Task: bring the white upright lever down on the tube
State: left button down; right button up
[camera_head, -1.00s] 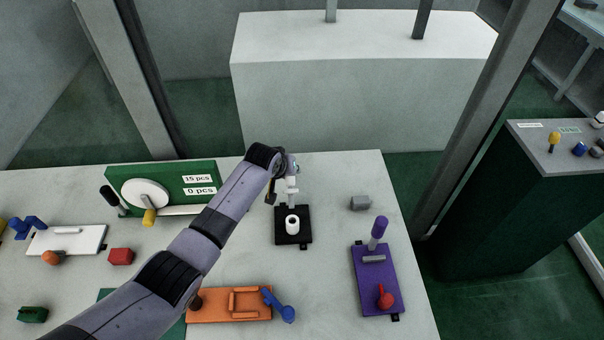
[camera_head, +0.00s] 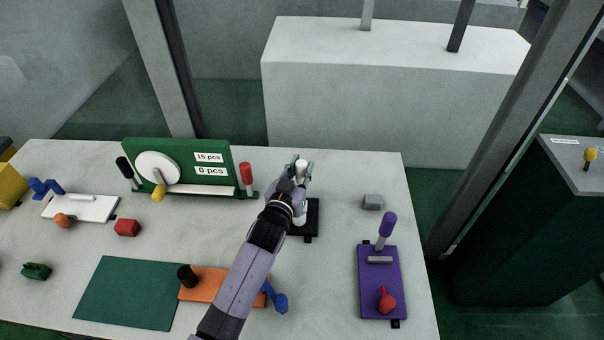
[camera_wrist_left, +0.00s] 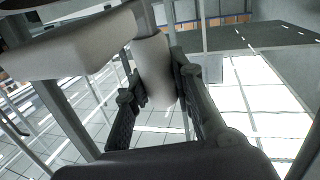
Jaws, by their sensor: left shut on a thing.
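The white upright lever (camera_head: 301,165) stands at the back of a small black base (camera_head: 312,216). My left gripper (camera_head: 302,172) is shut on the lever's upper part. In the left wrist view, the lever's white handle (camera_wrist_left: 155,72) sits between the two dark fingers of the gripper (camera_wrist_left: 158,92). The white tube (camera_head: 300,215) is on the black base in front of the lever, partly hidden by my left wrist. My right gripper is not in view.
A purple fixture (camera_head: 381,281) with its own lever and a grey block (camera_head: 373,202) are to the right. A green counter panel (camera_head: 135,150) stands at the back left. An orange fixture (camera_head: 205,285), partly behind my arm, and a green mat (camera_head: 130,293) are in front.

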pick_arm(q)
jog(key=shift+s+t+b, duration=0.65)
jog(key=shift+t+b, duration=0.15)
jog(key=shift+b, duration=0.4)
jog(key=shift+m, duration=0.3)
jog(key=c, duration=1.3)
grip_release()
jog(key=shift+s, duration=0.1)
jog(key=shift+c, duration=0.2)
jog(key=v, duration=0.7)
jog(key=shift+s+a, duration=0.1)
jog(key=shift+s, duration=0.1)
jog(key=shift+f, duration=0.1)
